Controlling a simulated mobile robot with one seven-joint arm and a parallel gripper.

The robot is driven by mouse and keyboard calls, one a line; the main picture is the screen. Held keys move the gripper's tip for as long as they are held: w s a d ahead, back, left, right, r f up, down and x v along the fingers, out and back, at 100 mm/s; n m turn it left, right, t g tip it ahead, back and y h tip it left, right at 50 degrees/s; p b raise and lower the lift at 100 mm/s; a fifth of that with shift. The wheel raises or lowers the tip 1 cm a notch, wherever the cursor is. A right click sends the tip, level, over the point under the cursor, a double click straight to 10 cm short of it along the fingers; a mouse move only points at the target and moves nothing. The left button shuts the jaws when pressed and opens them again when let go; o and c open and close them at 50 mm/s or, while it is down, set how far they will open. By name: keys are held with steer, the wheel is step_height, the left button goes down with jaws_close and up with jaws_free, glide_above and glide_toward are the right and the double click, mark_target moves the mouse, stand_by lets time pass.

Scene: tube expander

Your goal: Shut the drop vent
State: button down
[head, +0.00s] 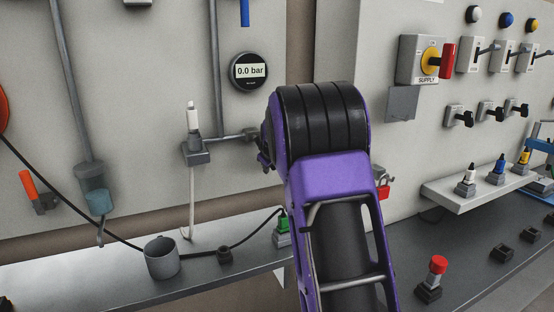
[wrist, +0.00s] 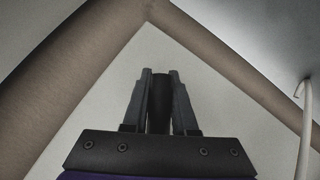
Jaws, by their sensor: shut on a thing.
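A grey fitting (head: 196,153) with a white upper part sits on the wall pipework. A thin tube (head: 191,205) runs down from it and ends in a hook beside a grey cup. No label shows which part is the drop vent. My gripper (wrist: 160,75) is shut on a dark, rounded, handle-like piece (wrist: 160,104), held between both fingers in the wrist view. What that piece joins is hidden. In the head view my purple and black arm hides the gripper, to the right of the fitting. A pale hooked tube also shows in the wrist view (wrist: 305,120).
A round gauge (head: 249,72) reads 0.0 bar above the fitting. The grey cup (head: 162,258) stands on the bench ledge (head: 95,295). An orange-handled valve (head: 28,185) is at left.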

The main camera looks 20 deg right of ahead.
steer(key=shift+a+f+m+y+b, duration=0.15)
steer(key=shift+a+m+y+b, duration=0.2)
steer(key=shift+a+y+b, duration=0.4)
steer(key=shift+a+f+m+y+b, duration=0.2)
steer(key=shift+a+m+y+b, duration=0.25)
steer(key=shift+a+y, duration=0.4)
steer(key=shift+a+f+m+y+b, duration=0.15)
steer(key=shift+a+m+y+b, duration=0.15)
steer(key=shift+a+y+b, duration=0.5)
steer(key=shift+a, duration=0.2)
steer(key=c, duration=0.7)
jaws_free()
steer(key=shift+s, duration=0.1)
steer(key=v, duration=1.7)
steer(key=shift+a+r, duration=0.15)
steer(key=shift+r, duration=0.15)
